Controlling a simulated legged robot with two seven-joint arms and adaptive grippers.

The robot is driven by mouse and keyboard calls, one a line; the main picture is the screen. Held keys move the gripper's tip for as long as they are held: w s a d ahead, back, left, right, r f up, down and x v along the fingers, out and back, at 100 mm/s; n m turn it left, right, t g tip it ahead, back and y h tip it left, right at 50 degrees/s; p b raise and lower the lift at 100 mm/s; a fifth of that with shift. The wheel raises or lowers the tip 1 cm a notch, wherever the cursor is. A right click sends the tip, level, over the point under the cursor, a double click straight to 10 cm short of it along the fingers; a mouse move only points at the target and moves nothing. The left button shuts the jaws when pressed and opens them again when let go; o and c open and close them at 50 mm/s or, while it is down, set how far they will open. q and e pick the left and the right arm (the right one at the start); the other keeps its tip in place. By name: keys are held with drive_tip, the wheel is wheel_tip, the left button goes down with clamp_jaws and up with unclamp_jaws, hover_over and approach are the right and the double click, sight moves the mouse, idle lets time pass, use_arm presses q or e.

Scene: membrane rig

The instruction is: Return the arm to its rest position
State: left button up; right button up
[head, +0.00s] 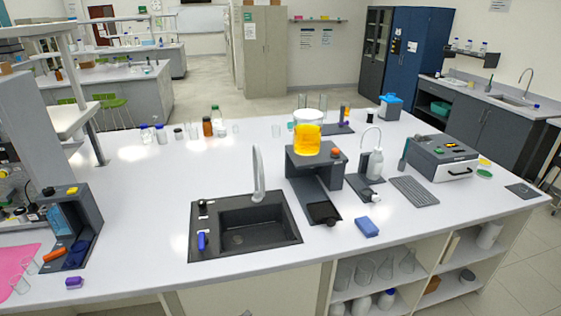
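Neither of my grippers and neither of my arms shows in the head view. The membrane rig cannot be told for sure. A dark stand (302,165) on the white bench (140,200) carries a clear vessel of yellow liquid (307,137). A dark device with a blue panel (72,226) stands at the left end of the bench.
A dark sink (246,228) with a tall faucet (258,176) is set in the bench's front middle. Several bottles stand at the back. The bench's left middle is clear.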

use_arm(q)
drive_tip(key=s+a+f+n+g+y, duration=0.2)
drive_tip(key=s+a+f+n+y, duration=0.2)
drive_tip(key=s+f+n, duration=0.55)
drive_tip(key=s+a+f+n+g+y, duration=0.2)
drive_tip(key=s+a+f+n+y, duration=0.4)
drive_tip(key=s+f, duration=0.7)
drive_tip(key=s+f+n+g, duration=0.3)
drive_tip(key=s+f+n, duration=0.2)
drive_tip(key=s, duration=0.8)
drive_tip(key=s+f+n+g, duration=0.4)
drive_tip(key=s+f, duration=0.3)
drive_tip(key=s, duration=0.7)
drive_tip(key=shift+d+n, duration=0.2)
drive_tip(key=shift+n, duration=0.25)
